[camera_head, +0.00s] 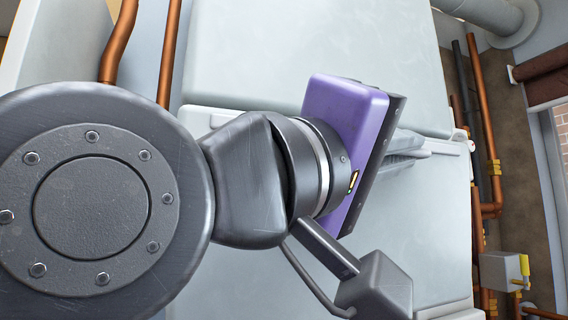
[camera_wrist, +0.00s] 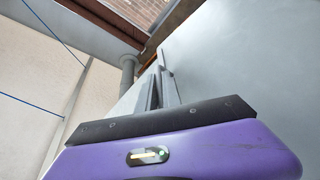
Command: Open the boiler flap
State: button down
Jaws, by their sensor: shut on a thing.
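The boiler is a large pale grey casing with a smooth upper panel (camera_head: 300,50) and a lower panel (camera_head: 430,235), parted by a light ledge. Which panel is the flap is hard to tell. My gripper (camera_head: 425,148), with a purple body, reaches across at the height of the ledge. Its grey fingers are shut on a thin part at the casing's edge; the fingers hide most of that part. In the wrist view my gripper (camera_wrist: 160,78) has its fingers close together beside a broad grey panel face (camera_wrist: 250,65) on the right.
Copper pipes (camera_head: 480,130) run up the wall to the right, with a small grey box with a yellow part (camera_head: 503,270) low down. More copper pipes (camera_head: 168,55) stand at the upper left. A window (camera_head: 560,130) is at the far right.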

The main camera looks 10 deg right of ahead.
jog(key=s+d+f+m+g+h+b, duration=0.2)
jog(key=s+f+m+g+h+b, duration=0.2)
jog(key=s+f+m+b, duration=0.7)
jog(key=shift+s+f+m+g+b, duration=0.4)
jog(key=shift+f+m+g+b, duration=1.45)
jog(key=shift+b, duration=2.5)
jog(key=shift+d+f+m+t, duration=0.1)
jog(key=shift+f+m+t, duration=0.15)
jog(key=shift+m+t, duration=0.3)
jog(key=c, duration=1.8)
grip_release()
jog(key=v, duration=0.7)
jog(key=shift+a+f, duration=0.25)
jog(key=shift+a, duration=0.1)
